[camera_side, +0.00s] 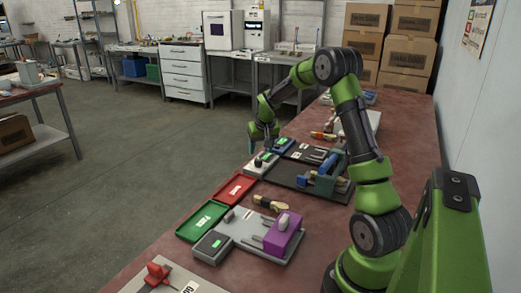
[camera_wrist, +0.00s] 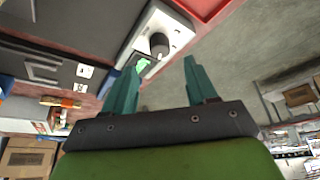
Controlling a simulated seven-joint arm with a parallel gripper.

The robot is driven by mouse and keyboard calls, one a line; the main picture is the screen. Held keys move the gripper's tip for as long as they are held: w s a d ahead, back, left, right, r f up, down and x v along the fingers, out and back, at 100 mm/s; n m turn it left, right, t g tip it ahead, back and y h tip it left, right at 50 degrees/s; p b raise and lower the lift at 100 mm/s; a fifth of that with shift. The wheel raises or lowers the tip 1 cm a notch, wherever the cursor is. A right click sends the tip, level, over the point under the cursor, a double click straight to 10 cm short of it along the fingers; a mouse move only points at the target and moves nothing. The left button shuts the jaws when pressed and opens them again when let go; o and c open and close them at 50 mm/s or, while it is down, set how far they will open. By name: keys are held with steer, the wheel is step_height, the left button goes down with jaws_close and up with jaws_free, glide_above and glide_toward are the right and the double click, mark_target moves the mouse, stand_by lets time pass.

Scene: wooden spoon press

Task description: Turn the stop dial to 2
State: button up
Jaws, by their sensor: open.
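The stop dial (camera_wrist: 158,42) is a dark grey round knob on a white box (camera_wrist: 180,34) at the table's edge. In the wrist view it lies just beyond my gripper (camera_wrist: 160,63), between the lines of the two teal fingers. The fingers are apart with nothing between them. A small green display (camera_wrist: 143,65) on the box is partly beside the left finger. In the side view, my gripper (camera_side: 251,143) hangs close above the white box (camera_side: 262,166); contact cannot be told. The dial's marks are too small to read.
A red tray (camera_side: 234,188) and a green tray (camera_side: 203,221) lie nearer along the table edge. A dark press base with a blue part (camera_side: 325,181) stands right of the box. A purple block (camera_side: 283,235) stands on a grey plate. Open floor lies left of the table.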

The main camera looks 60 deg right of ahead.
mark_target(259, 159)
steer(key=x, duration=0.6)
steer(key=shift+f, duration=0.15)
steer(key=shift+c, duration=0.2)
steer(key=c, duration=1)
steer(key=n+y, duration=0.1)
steer(key=n, duration=0.2)
steer(key=n+t+y, duration=0.1)
steer(key=n, duration=0.1)
steer(key=shift+s+d+n, duration=0.1)
steer(key=shift+d+n, duration=0.15)
steer(key=shift+n, duration=0.15)
steer(key=n+y, duration=0.2)
steer(key=n, duration=0.3)
steer(key=shift+n, duration=0.4)
